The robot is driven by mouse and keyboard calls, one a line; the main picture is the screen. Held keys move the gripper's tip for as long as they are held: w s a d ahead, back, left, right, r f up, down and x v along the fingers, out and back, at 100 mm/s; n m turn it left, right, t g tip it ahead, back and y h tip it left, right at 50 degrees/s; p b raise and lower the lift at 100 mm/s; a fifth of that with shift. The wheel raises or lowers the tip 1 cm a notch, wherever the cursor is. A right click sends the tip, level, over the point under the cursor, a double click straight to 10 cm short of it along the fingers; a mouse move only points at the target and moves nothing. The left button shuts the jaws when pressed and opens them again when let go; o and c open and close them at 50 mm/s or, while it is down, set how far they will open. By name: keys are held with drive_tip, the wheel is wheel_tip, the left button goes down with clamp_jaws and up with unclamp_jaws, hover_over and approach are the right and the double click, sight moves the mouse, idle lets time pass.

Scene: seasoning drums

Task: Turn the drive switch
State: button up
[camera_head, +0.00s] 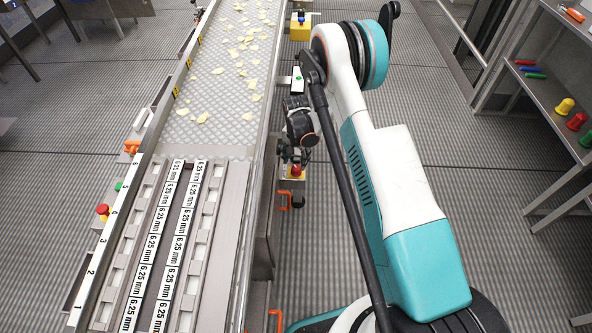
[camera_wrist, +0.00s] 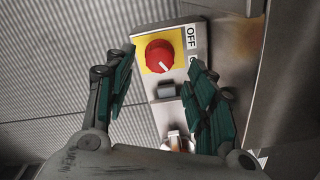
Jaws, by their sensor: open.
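The drive switch (camera_wrist: 158,54) is a red round knob on a yellow plate, on a grey box at the side of the conveyor. It also shows in the head view (camera_head: 296,171), just below my gripper, partly hidden. A white mark on the knob points to the lower right. An "OFF" label (camera_wrist: 191,38) is beside the plate on the right. My gripper (camera_wrist: 160,64) is open, with one green-padded finger on each side of the knob's line and nothing held. In the head view my gripper (camera_head: 296,153) is small and dark. Contact with the knob cannot be told.
The conveyor (camera_head: 215,95) with yellow chips runs along the left of my arm. A green-button box (camera_head: 298,79) and a yellow box (camera_head: 300,28) are further along its side. Orange handles (camera_head: 284,201) stick out below. A shelf (camera_head: 548,98) stands right; floor between is clear.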

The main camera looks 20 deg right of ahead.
sight(296, 168)
drive_tip(key=shift+f+b, duration=0.8)
drive_tip(key=shift+f, duration=1.9)
drive_tip(key=shift+c, duration=0.5)
drive_tip(key=c, duration=1)
